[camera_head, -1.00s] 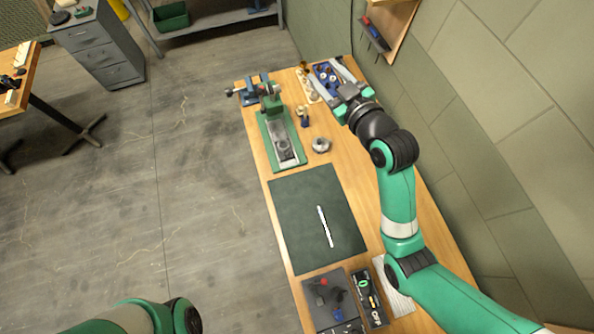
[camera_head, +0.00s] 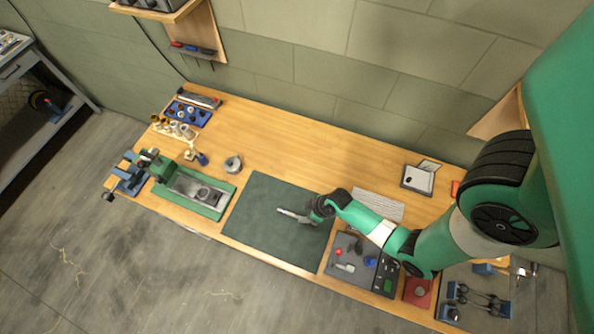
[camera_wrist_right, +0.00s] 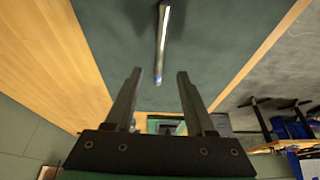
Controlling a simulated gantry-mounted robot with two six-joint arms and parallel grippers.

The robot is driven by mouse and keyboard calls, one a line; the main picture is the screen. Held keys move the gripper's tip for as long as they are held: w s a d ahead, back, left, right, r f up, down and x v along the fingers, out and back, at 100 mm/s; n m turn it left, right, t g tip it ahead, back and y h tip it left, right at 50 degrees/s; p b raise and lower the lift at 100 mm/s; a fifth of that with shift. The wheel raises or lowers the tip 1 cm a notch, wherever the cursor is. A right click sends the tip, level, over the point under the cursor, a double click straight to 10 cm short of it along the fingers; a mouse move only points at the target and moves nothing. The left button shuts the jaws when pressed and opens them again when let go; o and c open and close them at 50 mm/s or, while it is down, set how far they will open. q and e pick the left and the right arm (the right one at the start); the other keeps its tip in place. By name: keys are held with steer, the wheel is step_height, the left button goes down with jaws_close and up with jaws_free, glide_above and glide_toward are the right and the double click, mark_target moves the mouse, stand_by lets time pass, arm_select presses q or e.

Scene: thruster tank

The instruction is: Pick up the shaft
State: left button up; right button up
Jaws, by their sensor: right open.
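The shaft (camera_head: 288,213), a thin pale metal rod, lies on the dark green mat (camera_head: 262,200) on the workbench. My right gripper (camera_head: 309,215) is over the mat at the shaft's right end in the head view. In the right wrist view the shaft (camera_wrist_right: 163,35) runs away from the gripper, and its bluish near end shows between the two open fingers (camera_wrist_right: 158,76). I cannot tell how high the fingers are above it. In the head view the gripper partly hides that end. My left gripper is not in view.
A green machine (camera_head: 195,192) and a round metal part (camera_head: 233,164) stand left of the mat. A grey tray (camera_head: 349,254) with small parts is to the right. A blue tray (camera_head: 189,113) sits at the far left.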

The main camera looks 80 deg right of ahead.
mark_target(298, 216)
steer(key=shift+x, duration=0.85)
steer(key=b+x, duration=0.1)
steer(key=x, duration=0.4)
steer(key=shift+s+f+b, duration=0.15)
steer(key=shift+b, duration=0.25)
jaws_close()
stand_by(0.4)
